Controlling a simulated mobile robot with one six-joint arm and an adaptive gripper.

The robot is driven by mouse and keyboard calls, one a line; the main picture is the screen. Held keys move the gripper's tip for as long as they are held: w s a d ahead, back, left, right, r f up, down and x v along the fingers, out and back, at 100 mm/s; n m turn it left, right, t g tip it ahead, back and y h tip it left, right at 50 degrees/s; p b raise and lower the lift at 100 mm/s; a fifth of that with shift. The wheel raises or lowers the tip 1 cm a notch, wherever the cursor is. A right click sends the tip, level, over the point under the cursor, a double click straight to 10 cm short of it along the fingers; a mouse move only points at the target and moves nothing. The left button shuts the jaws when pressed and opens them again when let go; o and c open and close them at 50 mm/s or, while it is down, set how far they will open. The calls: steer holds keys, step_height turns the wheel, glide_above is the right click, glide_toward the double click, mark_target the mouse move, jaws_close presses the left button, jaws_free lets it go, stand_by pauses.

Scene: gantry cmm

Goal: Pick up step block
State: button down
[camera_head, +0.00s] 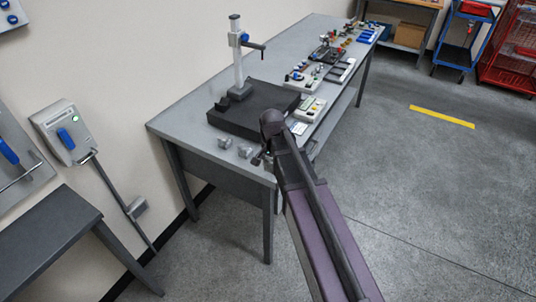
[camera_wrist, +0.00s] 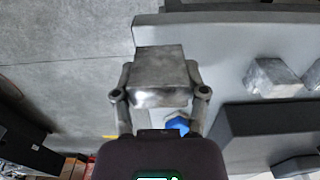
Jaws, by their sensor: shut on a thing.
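A grey metal step block (camera_wrist: 160,72) sits between the two fingers of my gripper (camera_wrist: 160,93) in the wrist view, with a finger against each side. My gripper is shut on it. In the head view my gripper (camera_head: 262,159) is at the near front corner of the grey table, mostly hidden behind my arm, and I cannot make out the held block there. Whether the block touches the table top is not clear.
Two other grey blocks (camera_head: 225,142) (camera_head: 245,151) stand on the grey table (camera_head: 187,112) near its front edge. Behind them is a black plate (camera_head: 235,119) with a stand (camera_head: 237,55). Small instruments line the table further back.

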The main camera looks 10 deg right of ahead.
steer(key=s+d, duration=0.1)
steer(key=s, duration=0.8)
steer(key=shift+s+r+p, duration=0.25)
steer(key=shift+r+p, duration=0.1)
steer(key=shift+r, duration=0.1)
steer(key=shift+w+d, duration=0.1)
steer(key=shift+w, duration=0.05)
